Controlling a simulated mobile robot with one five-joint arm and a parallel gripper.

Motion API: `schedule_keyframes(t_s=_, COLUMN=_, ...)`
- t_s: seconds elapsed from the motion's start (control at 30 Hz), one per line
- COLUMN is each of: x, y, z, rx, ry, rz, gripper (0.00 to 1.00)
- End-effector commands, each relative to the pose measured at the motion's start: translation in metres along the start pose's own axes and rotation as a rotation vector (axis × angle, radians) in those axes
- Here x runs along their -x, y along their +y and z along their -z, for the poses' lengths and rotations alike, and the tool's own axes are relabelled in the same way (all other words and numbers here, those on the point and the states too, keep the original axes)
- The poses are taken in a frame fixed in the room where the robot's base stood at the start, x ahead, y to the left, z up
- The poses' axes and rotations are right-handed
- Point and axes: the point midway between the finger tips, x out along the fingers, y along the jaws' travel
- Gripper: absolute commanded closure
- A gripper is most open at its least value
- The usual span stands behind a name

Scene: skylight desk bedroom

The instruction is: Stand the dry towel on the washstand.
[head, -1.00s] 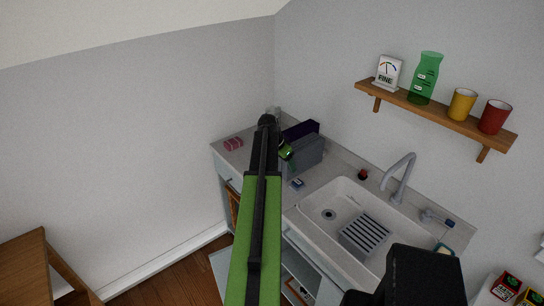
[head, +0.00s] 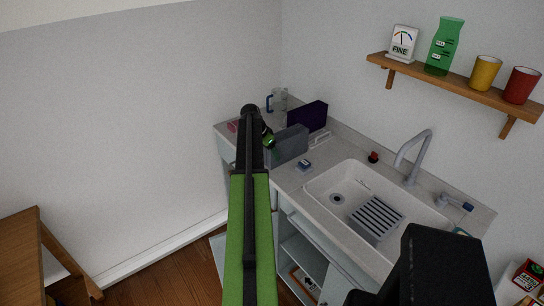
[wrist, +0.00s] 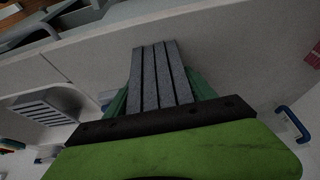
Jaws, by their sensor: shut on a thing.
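A grey block-like folded towel (head: 288,146) is in my gripper (head: 268,139), over the left part of the washstand (head: 318,178). In the wrist view the towel (wrist: 160,75) shows its layered edge, with dark grooves, between the green fingers of my gripper (wrist: 155,98). The gripper is shut on it. The towel looks upright in the head view. Whether its underside touches the counter I cannot tell. My arm hides part of the counter's left end.
A dark purple upright thing (head: 308,116) and a clear jug (head: 279,106) with a blue handle stand behind. A small blue-and-white item (head: 304,165) lies before the sink (head: 340,181). A pink item (head: 232,126) is at the left end. A shelf (head: 455,88) hangs above.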

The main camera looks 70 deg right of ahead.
Motion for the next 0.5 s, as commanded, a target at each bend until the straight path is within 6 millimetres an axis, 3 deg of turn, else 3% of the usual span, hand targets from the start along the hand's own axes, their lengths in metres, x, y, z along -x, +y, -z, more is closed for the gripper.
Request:
schedule_keyframes(t_s=0.3, x=-0.0034, y=0.0004, z=-0.0007, rx=0.000, ry=0.001, rz=0.000, gripper=0.88)
schedule_keyframes(t_s=0.33, x=-0.0024, y=0.0005, z=-0.0004, rx=0.000, ry=0.000, rz=0.000, gripper=0.34)
schedule_keyframes(t_s=0.5, x=-0.0018, y=0.0006, z=0.0001, rx=-0.001, ry=0.000, rz=0.000, gripper=0.15)
